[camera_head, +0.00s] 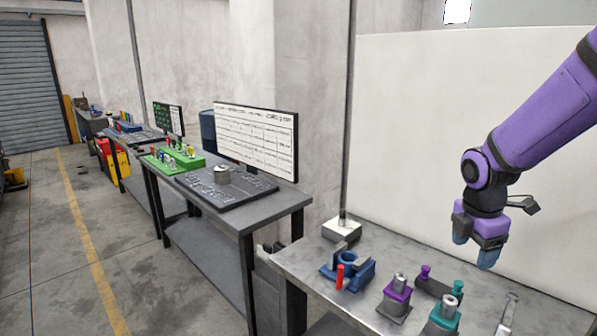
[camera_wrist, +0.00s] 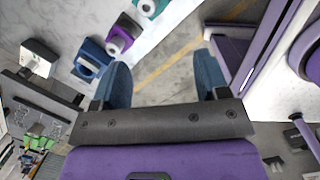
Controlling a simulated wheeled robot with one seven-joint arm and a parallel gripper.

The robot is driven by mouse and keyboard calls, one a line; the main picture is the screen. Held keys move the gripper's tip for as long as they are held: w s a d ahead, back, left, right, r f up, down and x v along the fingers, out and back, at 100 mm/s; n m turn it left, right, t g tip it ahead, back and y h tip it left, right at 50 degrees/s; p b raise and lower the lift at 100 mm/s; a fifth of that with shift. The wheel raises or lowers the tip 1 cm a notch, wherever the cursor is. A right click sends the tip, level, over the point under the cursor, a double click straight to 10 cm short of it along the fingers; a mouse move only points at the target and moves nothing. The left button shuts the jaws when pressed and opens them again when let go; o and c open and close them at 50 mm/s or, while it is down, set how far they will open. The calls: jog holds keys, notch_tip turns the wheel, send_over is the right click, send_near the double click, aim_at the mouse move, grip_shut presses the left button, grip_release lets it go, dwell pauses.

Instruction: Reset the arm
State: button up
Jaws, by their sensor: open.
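My purple arm (camera_head: 545,105) reaches in from the upper right in the head view. My gripper (camera_head: 474,250) hangs above the back part of the metal table (camera_head: 405,245), with its blue fingertips pointing down. In the wrist view my gripper (camera_wrist: 160,85) has its two blue fingers wide apart, with nothing between them but floor and a yellow line farther off. The gripper is open and empty, and touches nothing that I can see.
On the metal table stand a blue fixture (camera_head: 348,270), a red peg (camera_head: 339,277), a purple barrel piece (camera_head: 396,295), a teal one (camera_head: 445,312), a dark stand (camera_head: 437,285) and a white box (camera_head: 341,229). A workbench with a monitor (camera_head: 256,140) stands left. The floor (camera_head: 150,270) is clear.

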jog(key=s+a+r+m+t, duration=0.2)
jog(key=s+r+m, duration=0.5)
jog(key=s+m, duration=0.2)
jog(key=s+a+r+m+t+y, duration=0.1)
jog(key=s+a+r+m+t, duration=0.1)
jog(key=s+r+m, duration=0.6)
jog(key=s+a+m, duration=0.1)
jog(key=s+m, duration=0.1)
jog(key=shift+s+m+y, duration=0.25)
jog(key=shift+m+y, duration=0.05)
jog(key=shift+m, duration=0.1)
